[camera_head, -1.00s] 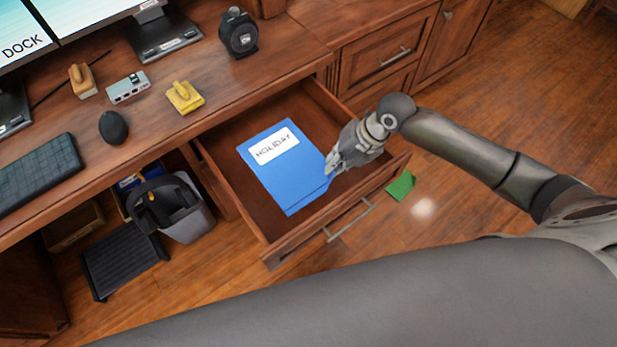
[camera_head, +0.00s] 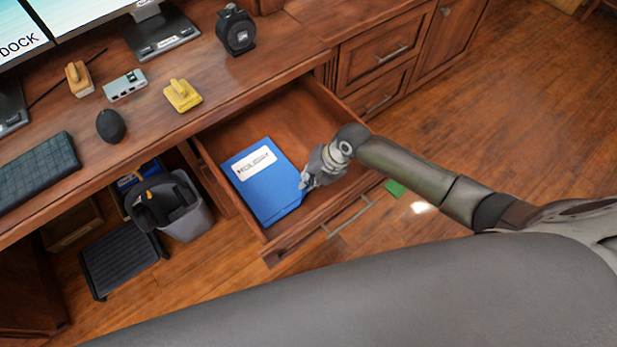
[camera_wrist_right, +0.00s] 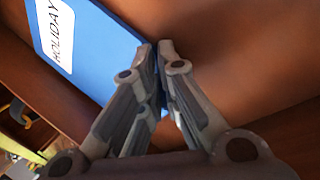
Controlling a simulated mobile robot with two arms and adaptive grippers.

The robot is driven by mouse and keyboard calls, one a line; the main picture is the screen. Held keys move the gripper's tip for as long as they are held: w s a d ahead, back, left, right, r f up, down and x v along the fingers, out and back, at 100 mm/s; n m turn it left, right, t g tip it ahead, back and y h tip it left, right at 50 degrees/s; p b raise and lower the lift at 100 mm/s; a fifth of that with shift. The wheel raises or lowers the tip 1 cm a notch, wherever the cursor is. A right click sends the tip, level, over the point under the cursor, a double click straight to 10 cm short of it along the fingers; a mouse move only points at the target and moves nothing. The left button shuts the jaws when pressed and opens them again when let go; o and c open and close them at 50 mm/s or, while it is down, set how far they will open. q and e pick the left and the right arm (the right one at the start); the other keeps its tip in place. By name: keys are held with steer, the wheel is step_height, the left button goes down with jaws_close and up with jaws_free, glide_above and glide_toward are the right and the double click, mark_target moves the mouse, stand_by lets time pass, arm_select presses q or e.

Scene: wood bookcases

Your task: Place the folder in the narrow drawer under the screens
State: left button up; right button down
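The blue folder (camera_head: 270,193) has a white HOLIDAY label and lies inside the open drawer (camera_head: 305,118) under the desk top, low and toward the left side. My right gripper (camera_head: 303,183) is at the folder's right corner. In the right wrist view, its fingers (camera_wrist_right: 157,58) are close together on the edge of the folder (camera_wrist_right: 105,50), with the drawer's wooden floor behind. Whether the folder rests flat on the drawer floor is hard to tell. My left gripper is not in view.
The desk holds screens (camera_head: 20,40), a keyboard (camera_head: 35,168), a mouse (camera_head: 111,125) and small yellow items. A grey bin (camera_head: 188,215) stands under the desk, left of the drawer. The drawer's right part is empty.

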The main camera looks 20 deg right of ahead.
steer(key=c, duration=1.9)
jaws_free()
steer(key=v, duration=1.2)
steer(key=shift+a+r+p, duration=0.1)
steer(key=shift+r+p, duration=0.05)
steer(key=shift+p, duration=0.2)
